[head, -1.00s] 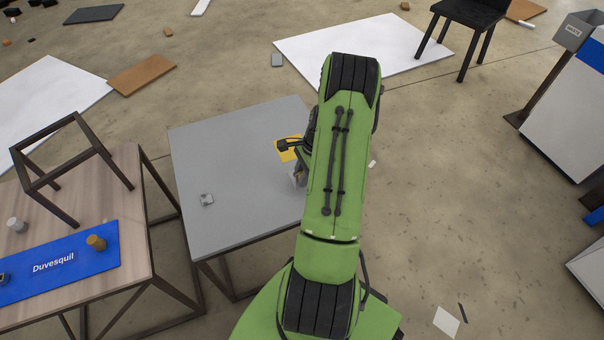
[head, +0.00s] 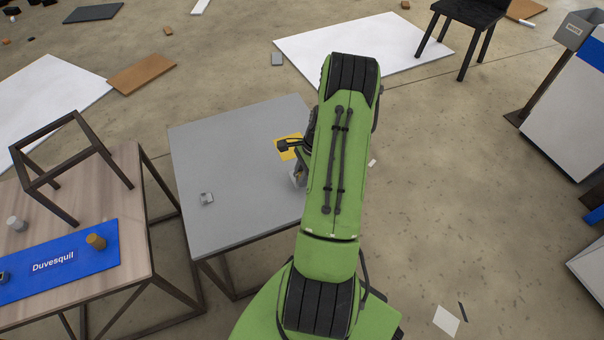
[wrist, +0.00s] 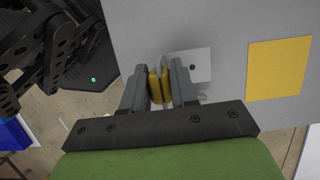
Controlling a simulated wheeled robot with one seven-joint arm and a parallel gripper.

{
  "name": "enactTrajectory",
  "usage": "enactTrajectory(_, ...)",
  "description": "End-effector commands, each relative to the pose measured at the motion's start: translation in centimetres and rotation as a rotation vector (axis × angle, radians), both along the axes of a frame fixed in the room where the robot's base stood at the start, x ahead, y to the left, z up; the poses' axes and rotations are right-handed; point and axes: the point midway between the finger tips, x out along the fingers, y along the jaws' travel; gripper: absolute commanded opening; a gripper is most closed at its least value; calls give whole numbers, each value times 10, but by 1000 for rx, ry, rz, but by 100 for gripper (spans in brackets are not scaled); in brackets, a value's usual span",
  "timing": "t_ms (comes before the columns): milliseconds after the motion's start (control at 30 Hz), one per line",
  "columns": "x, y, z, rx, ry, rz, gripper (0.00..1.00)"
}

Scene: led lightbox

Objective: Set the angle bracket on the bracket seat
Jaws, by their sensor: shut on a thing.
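My gripper (wrist: 160,86) is shut, its yellow pads close together on a thin part of what looks like the angle bracket. A pale grey plate of the angle bracket (wrist: 200,63), with a dark hole, shows just beyond the fingers over the grey table. In the head view the bracket (head: 299,179) is a small pale patch at the left of my arm, mostly hidden. I cannot tell whether it touches the table. A small light grey metal piece (head: 207,199) on the table's left half may be the bracket seat; its details are too small to tell.
The grey table (head: 235,165) is mostly clear between the metal piece and my gripper. A flat yellow square (wrist: 279,69) lies beyond my gripper. A wooden table (head: 130,215) with a dark frame and a blue panel stands at the left.

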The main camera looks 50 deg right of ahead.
Motion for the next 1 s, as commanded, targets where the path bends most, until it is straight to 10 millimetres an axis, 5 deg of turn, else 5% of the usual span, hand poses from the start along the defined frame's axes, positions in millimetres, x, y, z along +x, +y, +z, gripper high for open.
enactTrajectory(1000,0,0,-27,0,0,1,0)
